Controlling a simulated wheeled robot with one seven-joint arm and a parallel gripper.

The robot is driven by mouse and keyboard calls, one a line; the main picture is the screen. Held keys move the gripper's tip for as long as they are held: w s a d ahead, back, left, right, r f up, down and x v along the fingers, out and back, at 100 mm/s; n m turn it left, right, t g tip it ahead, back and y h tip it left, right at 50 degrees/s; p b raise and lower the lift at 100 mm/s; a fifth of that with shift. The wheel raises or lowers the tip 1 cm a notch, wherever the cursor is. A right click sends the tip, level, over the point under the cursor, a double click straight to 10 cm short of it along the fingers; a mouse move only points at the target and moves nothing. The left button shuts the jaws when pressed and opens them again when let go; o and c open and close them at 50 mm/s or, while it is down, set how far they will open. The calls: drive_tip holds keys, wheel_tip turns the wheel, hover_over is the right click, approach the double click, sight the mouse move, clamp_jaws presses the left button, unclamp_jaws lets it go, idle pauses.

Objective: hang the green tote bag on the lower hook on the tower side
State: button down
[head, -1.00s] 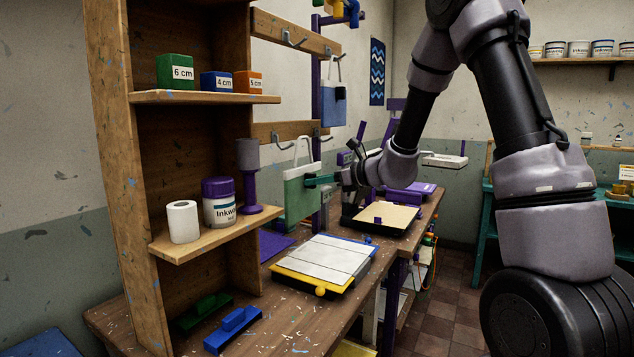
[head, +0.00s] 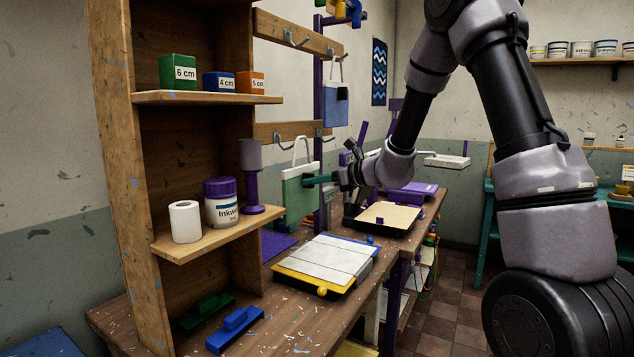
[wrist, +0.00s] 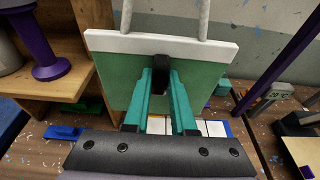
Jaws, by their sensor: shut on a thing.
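The green tote bag (head: 299,200) has a white top band and pale looped handles. It hangs upright in my gripper (head: 306,181), beside the wooden tower. In the wrist view the teal fingers of my gripper (wrist: 162,85) are shut on a dark tab on the face of the tote bag (wrist: 112,72). The lower rail (head: 268,131) on the tower side carries two hooks; the left lower hook (head: 276,138) is just left of the handle top, and the right one (head: 319,134) is to its right. I cannot tell whether the handles touch a hook.
A blue bag (head: 336,104) hangs from the upper rail (head: 295,33). The tower shelf (head: 215,235) holds a white roll, an ink jar and a purple-stemmed roller (head: 251,172). A screen frame (head: 325,265) lies on the bench below the bag.

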drive_tip(key=shift+w+a, duration=0.3)
drive_tip(key=shift+a, duration=0.2)
drive_tip(key=shift+w+a+f, duration=0.2)
drive_tip(key=shift+w+a, duration=0.05)
drive_tip(key=shift+a, duration=0.05)
idle(0.4)
drive_tip(key=shift+x, duration=0.9)
drive_tip(key=shift+a+f, duration=0.1)
drive_tip(key=shift+f, duration=0.15)
drive_tip(key=shift+f+x, duration=0.2)
drive_tip(key=shift+x, duration=0.9)
drive_tip(key=shift+f, duration=0.2)
idle(0.3)
